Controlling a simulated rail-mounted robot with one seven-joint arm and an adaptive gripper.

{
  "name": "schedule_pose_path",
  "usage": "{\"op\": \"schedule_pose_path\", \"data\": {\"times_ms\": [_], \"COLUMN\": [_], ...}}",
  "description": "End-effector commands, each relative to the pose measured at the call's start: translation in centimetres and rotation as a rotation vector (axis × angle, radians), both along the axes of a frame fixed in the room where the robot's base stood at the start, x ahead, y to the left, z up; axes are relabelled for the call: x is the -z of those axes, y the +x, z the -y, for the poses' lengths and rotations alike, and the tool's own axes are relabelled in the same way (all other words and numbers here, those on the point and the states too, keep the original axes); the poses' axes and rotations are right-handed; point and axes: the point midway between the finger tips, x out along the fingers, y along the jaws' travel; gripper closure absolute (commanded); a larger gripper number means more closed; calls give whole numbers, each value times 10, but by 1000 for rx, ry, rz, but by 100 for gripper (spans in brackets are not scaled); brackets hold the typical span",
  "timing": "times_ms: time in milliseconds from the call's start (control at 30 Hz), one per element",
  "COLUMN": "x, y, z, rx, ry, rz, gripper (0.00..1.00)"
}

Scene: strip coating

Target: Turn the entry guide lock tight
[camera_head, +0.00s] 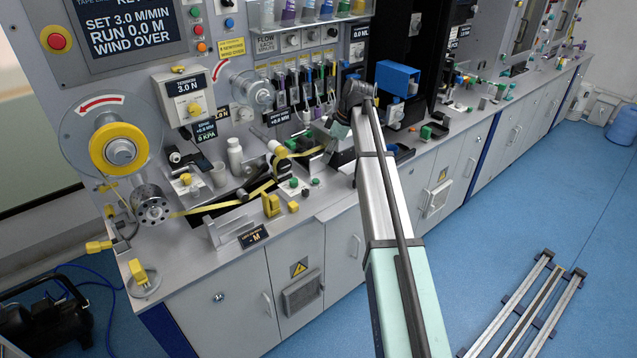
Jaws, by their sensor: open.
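My arm reaches over the bench, and my gripper (322,148) is small and partly hidden behind the wrist, low over the right part of the strip line. It appears open and empty. A yellow strip (205,208) runs from the drum at the left along the bench and rises toward my gripper. Small guide parts and knobs stand along it, including a yellow clamp-like block (271,204) and green knobs (293,182). I cannot tell which part is the entry guide lock; it may be hidden by my wrist.
A white bottle (235,157) stands behind the strip. A blue box (397,78) is right of my wrist. The front bench edge near the dark label (253,236) has some free room.

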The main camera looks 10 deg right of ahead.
Motion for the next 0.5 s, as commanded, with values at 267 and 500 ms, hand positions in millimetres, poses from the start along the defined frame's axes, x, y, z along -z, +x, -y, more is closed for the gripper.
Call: {"op": "schedule_pose_path", "data": {"times_ms": [267, 500], "x": [2, 30], "y": [1, 5], "z": [-8, -19], "rx": [-123, -122], "ry": [12, 11], "rz": [59, 57], "gripper": [46, 46]}}
